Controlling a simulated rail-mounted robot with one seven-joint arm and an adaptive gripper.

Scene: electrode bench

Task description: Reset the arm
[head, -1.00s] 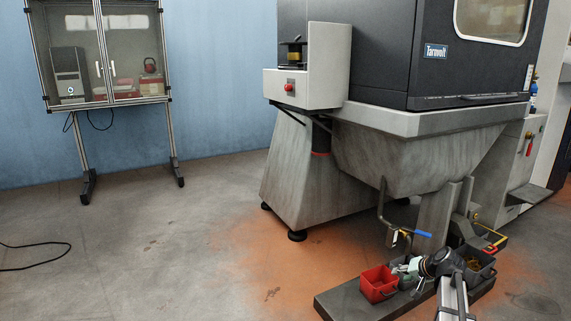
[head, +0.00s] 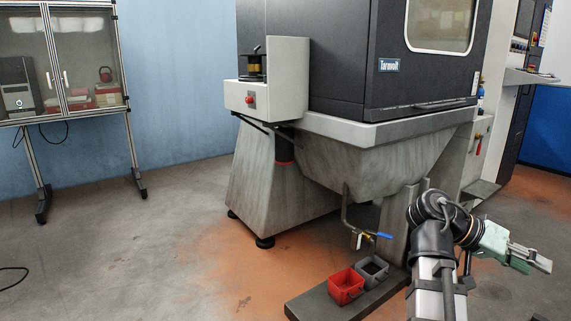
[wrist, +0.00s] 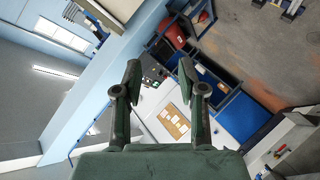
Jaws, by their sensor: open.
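My arm (head: 435,245) rises at the lower right of the head view, bent at its joint. My gripper (head: 538,260) points to the right, raised above the floor and apart from the machine. In the wrist view my gripper (wrist: 160,76) shows two dark green fingers spread apart, with nothing between them. The wrist view looks past the fingers, tilted, at a white panel and a blue area.
A red bin (head: 346,287) and a grey bin (head: 372,271) stand on a low dark plinth (head: 325,306) left of my arm. The large machine (head: 330,150) stands behind. A glass cabinet (head: 65,60) is at far left.

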